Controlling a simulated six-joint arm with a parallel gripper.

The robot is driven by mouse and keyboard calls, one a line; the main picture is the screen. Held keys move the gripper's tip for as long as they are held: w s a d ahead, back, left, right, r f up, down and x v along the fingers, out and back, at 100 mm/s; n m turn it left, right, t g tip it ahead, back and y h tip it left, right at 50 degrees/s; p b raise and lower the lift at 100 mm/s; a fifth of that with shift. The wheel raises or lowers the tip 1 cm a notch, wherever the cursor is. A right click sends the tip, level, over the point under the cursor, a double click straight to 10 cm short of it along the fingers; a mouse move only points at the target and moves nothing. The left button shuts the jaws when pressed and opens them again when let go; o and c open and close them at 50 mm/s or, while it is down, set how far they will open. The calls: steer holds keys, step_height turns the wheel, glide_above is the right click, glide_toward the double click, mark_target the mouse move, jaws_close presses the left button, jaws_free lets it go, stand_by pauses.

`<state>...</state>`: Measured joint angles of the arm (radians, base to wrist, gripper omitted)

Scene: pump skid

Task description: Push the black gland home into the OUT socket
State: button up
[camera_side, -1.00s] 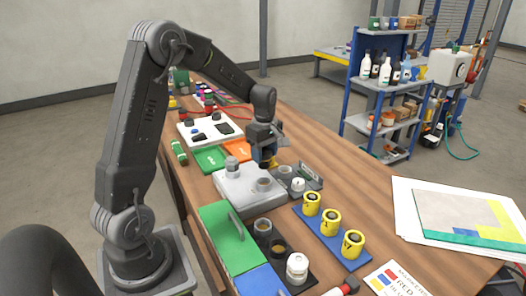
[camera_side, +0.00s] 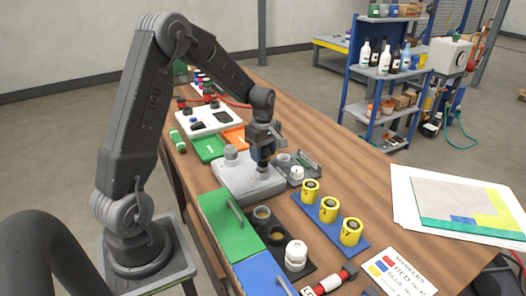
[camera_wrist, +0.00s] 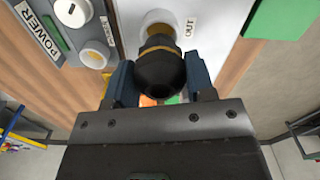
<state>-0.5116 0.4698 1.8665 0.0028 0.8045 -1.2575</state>
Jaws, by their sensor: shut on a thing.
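My gripper (camera_wrist: 158,78) is shut on the black gland (camera_wrist: 160,72), which carries a brass-coloured ring. In the wrist view the gland lines up with the round OUT socket (camera_wrist: 157,18) and covers part of it. Brass shows at the socket mouth; how deep the gland sits is hidden. The OUT label (camera_wrist: 189,27) is beside the socket. A grey raised port (camera_side: 230,153) stands at the block's back.
A POWER box (camera_wrist: 62,50) with white round fittings is close beside the block. Yellow cans (camera_side: 329,209) stand on a blue strip to the right. A green panel (camera_side: 226,225) with a handle is in front.

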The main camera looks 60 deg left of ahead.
steer(key=shift+f, duration=1.75)
stand_by(0.5)
steer(key=o, duration=1.1)
step_height(320, 180, up, 13)
steer(key=shift+r, duration=0.45)
